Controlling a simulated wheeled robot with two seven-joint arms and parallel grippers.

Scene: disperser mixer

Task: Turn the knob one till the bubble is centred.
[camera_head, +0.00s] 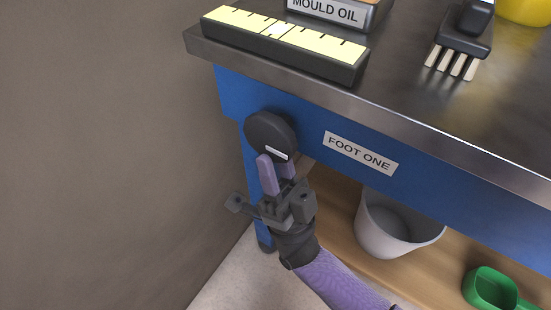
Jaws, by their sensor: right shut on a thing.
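The round dark knob (268,130) sits on the blue front of the bench, left of the label "FOOT ONE" (360,153). It has a white mark low on its face. My right gripper (277,164) comes from below with its purple fingers at the knob's lower part, shut on it. The far finger is partly hidden. The level (290,56) lies on the bench top near the left corner, with a yellow scale with black marks. A pale bubble (277,30) shows near the middle of the scale. My left gripper is not in view.
A container labelled "MOULD OIL" (328,12) and a dark brush (463,38) with pale bristles stand on the metal bench top (420,105). A grey bucket (385,238) and a green scoop (490,287) are on the wooden shelf below. A wall (100,150) is at left.

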